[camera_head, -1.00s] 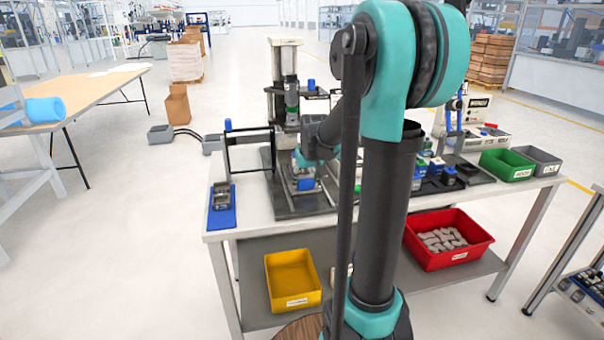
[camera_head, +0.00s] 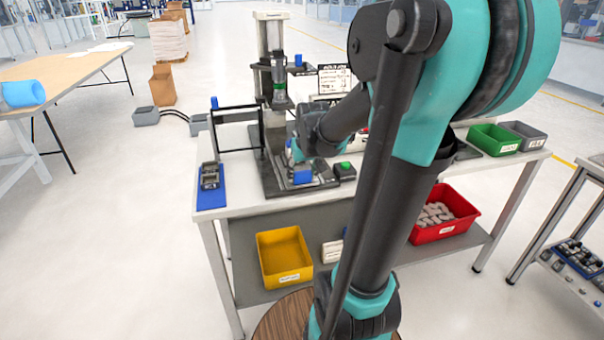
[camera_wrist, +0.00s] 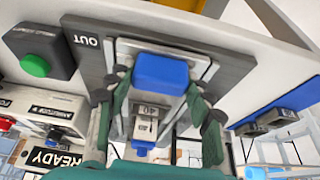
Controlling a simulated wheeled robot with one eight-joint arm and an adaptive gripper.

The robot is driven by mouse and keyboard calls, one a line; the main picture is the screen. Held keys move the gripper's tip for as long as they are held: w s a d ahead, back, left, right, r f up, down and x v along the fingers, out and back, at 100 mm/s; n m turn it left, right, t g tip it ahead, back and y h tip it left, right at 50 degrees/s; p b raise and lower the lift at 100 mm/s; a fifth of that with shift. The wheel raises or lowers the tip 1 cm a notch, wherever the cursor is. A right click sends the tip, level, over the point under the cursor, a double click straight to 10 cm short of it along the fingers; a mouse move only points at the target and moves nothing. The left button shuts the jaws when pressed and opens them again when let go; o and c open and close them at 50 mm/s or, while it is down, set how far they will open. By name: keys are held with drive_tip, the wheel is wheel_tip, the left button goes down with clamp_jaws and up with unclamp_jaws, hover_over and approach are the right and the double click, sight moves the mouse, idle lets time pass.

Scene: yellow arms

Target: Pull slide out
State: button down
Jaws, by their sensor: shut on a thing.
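The slide has a blue handle block (camera_head: 303,174) and sits low on the dark base of a press (camera_head: 272,85) on the workbench. In the wrist view the blue block (camera_wrist: 160,72) lies in a metal channel on the dark plate, beside the upside-down word OUT. My gripper (camera_wrist: 158,92) has one green finger on each side of the slide and is shut on its blue handle. A grey part with printed numbers (camera_wrist: 146,122) sits behind the block, between the fingers. In the head view, my wrist hides much of the slide.
A green button box (camera_head: 345,170) stands right of the press base. A blue mat (camera_head: 211,200) with a grey part lies at the left. A yellow bin (camera_head: 284,258) and a red bin (camera_head: 446,213) are on the lower shelf. Bare tabletop (camera_head: 240,165) shows left of the press.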

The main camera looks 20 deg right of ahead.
drive_tip(key=c, duration=0.6)
unclamp_jaws()
drive_tip(key=shift+s, duration=0.25)
drive_tip(key=shift+c, duration=0.2)
drive_tip(key=shift+r, duration=0.1)
drive_tip(key=v, duration=1.1)
drive_tip(key=shift+r, duration=0.4)
drive_tip(key=shift+s, duration=0.1)
